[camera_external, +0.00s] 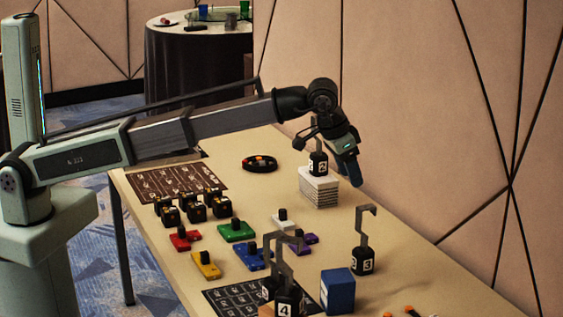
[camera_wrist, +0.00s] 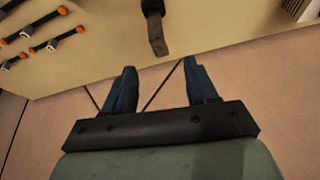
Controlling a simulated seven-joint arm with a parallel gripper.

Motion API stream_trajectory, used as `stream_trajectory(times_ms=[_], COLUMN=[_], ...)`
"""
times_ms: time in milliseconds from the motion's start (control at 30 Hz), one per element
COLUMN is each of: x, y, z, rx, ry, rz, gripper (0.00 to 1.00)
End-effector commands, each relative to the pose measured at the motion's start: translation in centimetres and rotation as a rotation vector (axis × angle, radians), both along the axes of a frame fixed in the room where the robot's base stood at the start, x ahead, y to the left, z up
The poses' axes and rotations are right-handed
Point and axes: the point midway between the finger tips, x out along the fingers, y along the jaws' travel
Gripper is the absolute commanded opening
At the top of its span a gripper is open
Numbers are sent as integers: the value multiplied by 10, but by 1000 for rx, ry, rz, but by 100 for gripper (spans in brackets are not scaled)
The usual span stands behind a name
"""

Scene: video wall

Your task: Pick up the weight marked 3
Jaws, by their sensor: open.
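The weight marked 3 (camera_external: 362,263) is a small black block with white number labels and a tall grey hook, upright on the table near its wall-side edge. In the wrist view, a hooked weight (camera_wrist: 155,28), apparently this one, shows at the top centre, partly cut off, with its hook pointing toward my fingers. My gripper (camera_external: 355,178) is above the table's wall side, beyond the weight and higher, close to the white stack. In the wrist view my gripper (camera_wrist: 160,68) has its two blue fingers spread apart with nothing between them.
A weight marked 2 (camera_external: 318,164) stands on a white stack (camera_external: 320,190). A weight marked 4 (camera_external: 287,302) and a blue box (camera_external: 338,291) stand nearer the front. Coloured blocks fill the middle. The wall (camera_external: 440,150) runs along the right.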

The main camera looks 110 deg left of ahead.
Motion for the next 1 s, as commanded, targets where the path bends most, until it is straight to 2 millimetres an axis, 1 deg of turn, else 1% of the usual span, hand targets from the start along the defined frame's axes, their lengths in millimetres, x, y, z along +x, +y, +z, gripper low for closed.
stream_trajectory(times_ms=[167,267,367,600,700,800,1000], x=[2,4,8,19,23,25,27], y=[1,3,6,17,21,23,25], z=[0,-5,-18,-56,-67,-75,-80], rx=[-13,-18,-20,-19,-19,-19,-19], ry=[-38,-42,-40,-40,-41,-41,-41], rz=[79,96,97,95,95,95,95], gripper=[57,57,57,57,57,57,57])
